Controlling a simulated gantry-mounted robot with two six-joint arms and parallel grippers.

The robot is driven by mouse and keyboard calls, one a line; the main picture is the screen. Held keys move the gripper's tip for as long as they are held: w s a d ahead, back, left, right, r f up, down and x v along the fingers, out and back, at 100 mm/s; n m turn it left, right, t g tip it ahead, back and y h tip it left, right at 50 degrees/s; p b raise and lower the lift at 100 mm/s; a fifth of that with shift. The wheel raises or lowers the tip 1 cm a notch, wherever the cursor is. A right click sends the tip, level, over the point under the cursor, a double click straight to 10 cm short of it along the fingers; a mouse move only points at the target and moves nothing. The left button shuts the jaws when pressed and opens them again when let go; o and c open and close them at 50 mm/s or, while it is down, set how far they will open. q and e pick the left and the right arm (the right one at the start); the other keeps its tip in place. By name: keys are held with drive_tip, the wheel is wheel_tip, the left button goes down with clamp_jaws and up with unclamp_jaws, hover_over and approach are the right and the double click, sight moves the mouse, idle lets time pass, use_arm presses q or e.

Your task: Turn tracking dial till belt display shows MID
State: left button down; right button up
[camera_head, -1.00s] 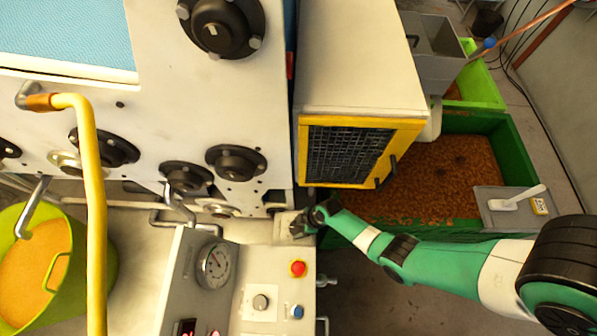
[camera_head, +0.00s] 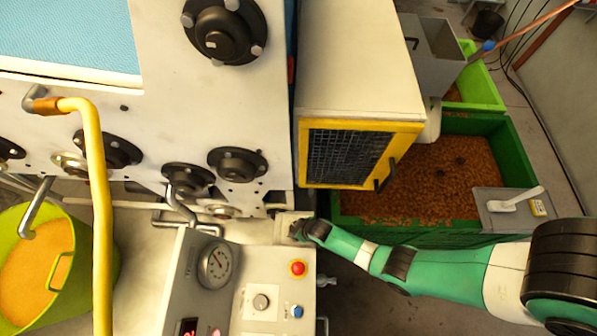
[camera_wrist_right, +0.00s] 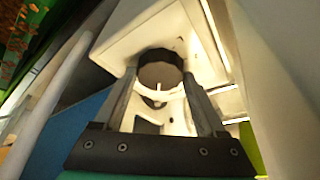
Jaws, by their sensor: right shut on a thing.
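In the right wrist view a dark round knob (camera_wrist_right: 159,68), which looks like the tracking dial, sits on a pale housing between the fingers of my right gripper (camera_wrist_right: 162,90). The gripper is shut on this dial. In the head view my right gripper (camera_head: 297,229) is at the back of the control panel, below the machine's lower right corner; the dial is hidden there. A dark display with red digits (camera_head: 187,327) shows at the bottom edge, cut off. I cannot read it or tell whether it is the belt display. My left gripper is not in view.
The control panel (camera_head: 235,290) carries a round gauge (camera_head: 215,263), a red button (camera_head: 298,268), a grey knob (camera_head: 261,302) and a blue button (camera_head: 297,312). A yellow-framed grille (camera_head: 355,155) stands above my right forearm. A green bin (camera_head: 515,150) lies behind it.

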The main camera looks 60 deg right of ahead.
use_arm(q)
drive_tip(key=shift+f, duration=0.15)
use_arm(e)
drive_tip(key=shift+m+h, duration=0.3)
drive_tip(key=shift+m, duration=0.5)
